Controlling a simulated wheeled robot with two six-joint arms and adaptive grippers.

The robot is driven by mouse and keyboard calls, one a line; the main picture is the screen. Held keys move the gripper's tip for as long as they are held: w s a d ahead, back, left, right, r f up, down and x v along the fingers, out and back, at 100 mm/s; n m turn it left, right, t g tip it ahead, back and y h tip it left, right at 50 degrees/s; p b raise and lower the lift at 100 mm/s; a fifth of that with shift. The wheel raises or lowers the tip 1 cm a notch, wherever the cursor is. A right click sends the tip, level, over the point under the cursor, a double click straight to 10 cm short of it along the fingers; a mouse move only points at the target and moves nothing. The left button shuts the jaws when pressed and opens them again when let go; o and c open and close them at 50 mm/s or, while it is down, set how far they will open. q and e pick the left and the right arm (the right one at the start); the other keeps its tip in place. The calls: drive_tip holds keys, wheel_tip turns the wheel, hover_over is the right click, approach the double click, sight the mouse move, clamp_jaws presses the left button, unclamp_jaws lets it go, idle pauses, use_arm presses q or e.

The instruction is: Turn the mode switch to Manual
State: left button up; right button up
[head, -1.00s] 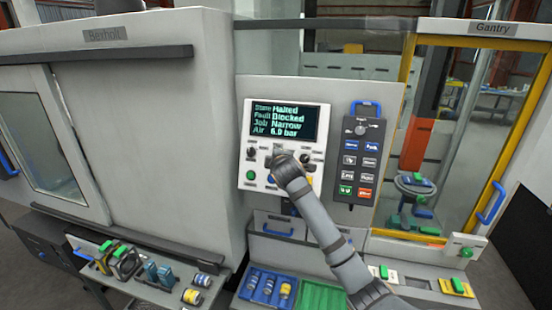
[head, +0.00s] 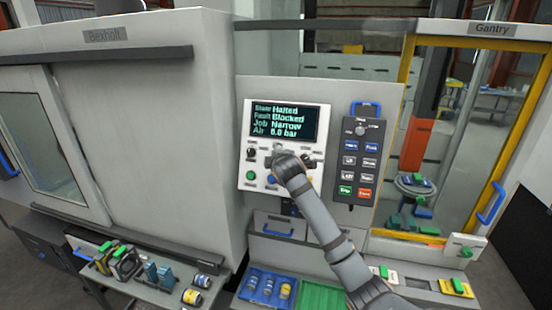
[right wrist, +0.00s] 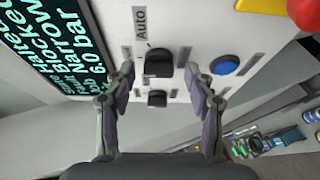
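In the right wrist view, a black knob (right wrist: 158,62) sits on the light panel beside a label reading AUTO, and I take it to be the mode switch. My right gripper (right wrist: 160,74) is open, with one finger on each side of this knob. Contact with it cannot be made out. In the head view, my right gripper (head: 286,164) is at the control panel (head: 244,116), below the screen, and hides part of the controls. The screen (head: 282,122) reads Halted, Blocked, Narrow, 6.0 bar. My left gripper is not in view.
A second black knob (right wrist: 157,98) and a blue button (right wrist: 224,65) are close to my fingers. A red button (right wrist: 305,12) is at the corner. A dark keypad (head: 361,160) hangs right of the panel. Trays with parts lie below.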

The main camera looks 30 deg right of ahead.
drive_tip(key=shift+s+r, duration=0.1)
drive_tip(key=v, duration=1.1)
drive_tip(key=shift+s+a, duration=0.2)
drive_tip(key=shift+s, duration=0.15)
